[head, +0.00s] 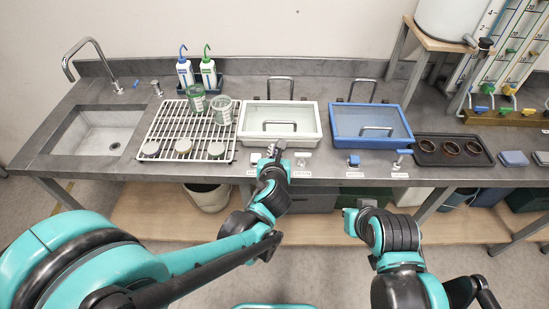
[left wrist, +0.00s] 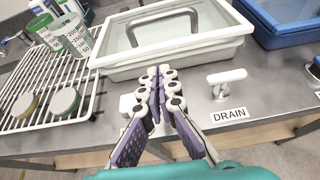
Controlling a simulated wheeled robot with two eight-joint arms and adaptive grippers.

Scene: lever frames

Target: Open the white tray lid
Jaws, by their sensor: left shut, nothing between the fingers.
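The white tray (head: 241,131) stands on the counter with a clear lid (head: 262,112) lying flat over it, apparently closed. A grey bar handle (head: 280,124) is on the lid near its front; it also shows in the left wrist view (left wrist: 161,15). My left gripper (head: 275,150) is just in front of the tray's front wall, near its middle. In the left wrist view its fingers (left wrist: 158,78) are shut and empty, with the tips near the tray's front rim. My right gripper (head: 350,217) is low in front of the counter, and its fingers are not clear.
A white lever (left wrist: 226,80) labelled DRAIN is right of my left gripper. A blue tray (head: 372,142) stands to the right. A white rack (head: 165,128) with cups and round pieces is to the left. A tall grey bar (head: 280,78) rises behind the white tray.

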